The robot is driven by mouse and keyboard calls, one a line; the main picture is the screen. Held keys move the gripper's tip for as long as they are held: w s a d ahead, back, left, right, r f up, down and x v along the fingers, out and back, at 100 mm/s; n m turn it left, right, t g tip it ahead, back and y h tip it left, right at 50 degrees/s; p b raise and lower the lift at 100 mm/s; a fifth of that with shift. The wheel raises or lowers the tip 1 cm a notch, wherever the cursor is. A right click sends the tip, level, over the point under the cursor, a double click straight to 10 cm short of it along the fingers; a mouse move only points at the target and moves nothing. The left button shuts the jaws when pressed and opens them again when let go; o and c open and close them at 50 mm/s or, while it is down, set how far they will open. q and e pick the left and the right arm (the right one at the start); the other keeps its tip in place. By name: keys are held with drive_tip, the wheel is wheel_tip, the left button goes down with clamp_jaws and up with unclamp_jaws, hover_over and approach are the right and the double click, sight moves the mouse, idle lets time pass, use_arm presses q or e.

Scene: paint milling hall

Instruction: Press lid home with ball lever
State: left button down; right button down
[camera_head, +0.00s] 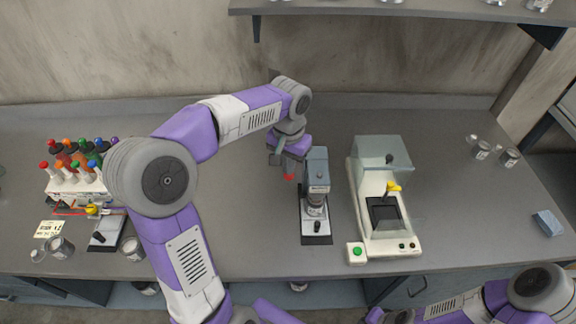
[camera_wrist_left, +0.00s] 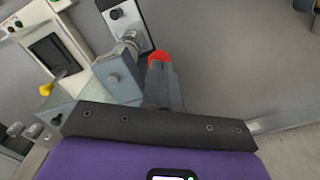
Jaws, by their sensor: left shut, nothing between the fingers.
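In the left wrist view the grey press head (camera_wrist_left: 120,78) is left of my fingers. My left gripper (camera_head: 289,177) is shut and empty, just left of the press head, fingers pointing down. Its fingers show in the left wrist view (camera_wrist_left: 160,62). Red shows at their tips; I cannot tell whether it is the lever ball or finger pads. The lever and lid are not clearly visible.
A cream machine (camera_head: 356,220) with a clear cover and yellow lever stands right of the press. A rack of coloured-capped bottles (camera_head: 75,183) and small tins (camera_head: 132,249) are at left. A blue block (camera_head: 547,223) lies far right. A shelf (camera_head: 400,9) hangs above.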

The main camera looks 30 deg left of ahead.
sight(288, 178)
use_arm(q)
drive_tip(key=shift+f+b, duration=1.95)
drive_tip(key=shift+f, duration=1)
drive_tip(key=shift+r, duration=0.1)
drive_tip(key=shift+r+p, duration=3.35)
drive_tip(key=shift+r, duration=0.3)
wheel_tip(288, 178, up, 5)
drive_tip(key=p, duration=0.4)
drive_tip(key=shift+p, duration=0.3)
